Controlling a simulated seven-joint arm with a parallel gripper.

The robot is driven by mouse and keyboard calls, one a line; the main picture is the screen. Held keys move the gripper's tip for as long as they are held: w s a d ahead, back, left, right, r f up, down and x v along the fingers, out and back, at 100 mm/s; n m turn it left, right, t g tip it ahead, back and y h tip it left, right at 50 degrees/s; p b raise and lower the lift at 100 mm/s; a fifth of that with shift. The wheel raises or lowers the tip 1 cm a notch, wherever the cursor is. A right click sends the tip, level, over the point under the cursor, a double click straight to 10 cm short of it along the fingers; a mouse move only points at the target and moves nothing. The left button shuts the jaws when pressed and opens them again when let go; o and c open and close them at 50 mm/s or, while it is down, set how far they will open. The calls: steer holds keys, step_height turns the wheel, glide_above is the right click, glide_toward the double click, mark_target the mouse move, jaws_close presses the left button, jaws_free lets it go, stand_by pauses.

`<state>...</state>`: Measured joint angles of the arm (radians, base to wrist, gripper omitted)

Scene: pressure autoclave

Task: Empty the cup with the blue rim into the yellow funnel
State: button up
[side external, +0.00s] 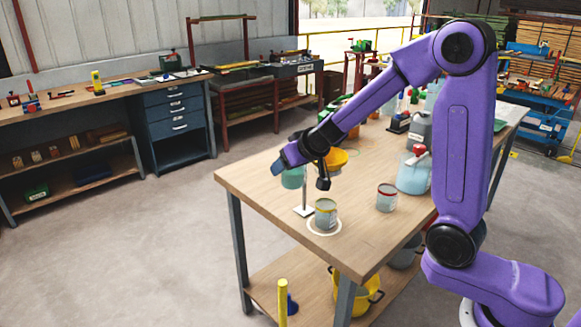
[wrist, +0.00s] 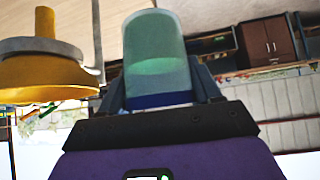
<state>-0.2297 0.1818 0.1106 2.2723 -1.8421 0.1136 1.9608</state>
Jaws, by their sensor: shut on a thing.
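My gripper (side external: 291,160) is shut on a translucent green cup (wrist: 157,58) with a blue rim (wrist: 160,100). The wrist view is upside down, so the rim is at the cup's upper end and the cup looks close to upright. A paler green patch shows inside it; I cannot tell the amount of contents. The cup also shows below my gripper in the side view (side external: 292,179), held above the table. The yellow funnel (side external: 337,158) is beside the cup, apart from it, partly hidden by my arm. It also shows in the wrist view (wrist: 45,72), wide mouth up.
A stand with a white base (side external: 304,211) is below my gripper. Bare tabletop (side external: 250,183) lies left.

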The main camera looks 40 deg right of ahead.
mark_target(301, 185)
steer(key=shift+s+r, duration=0.15)
steer(key=shift+r, duration=0.2)
steer(key=shift+s+d+r+n+y, duration=0.2)
steer(key=shift+s+r+n+y, duration=0.1)
steer(key=shift+s+r+n, duration=0.3)
steer(key=shift+s+d+r, duration=0.1)
steer(key=shift+s, duration=0.35)
steer(key=shift+s+d+r, duration=0.1)
steer(key=shift+s, duration=0.35)
steer(key=shift+d+r+y, duration=0.2)
steer(key=shift+d+y, duration=0.5)
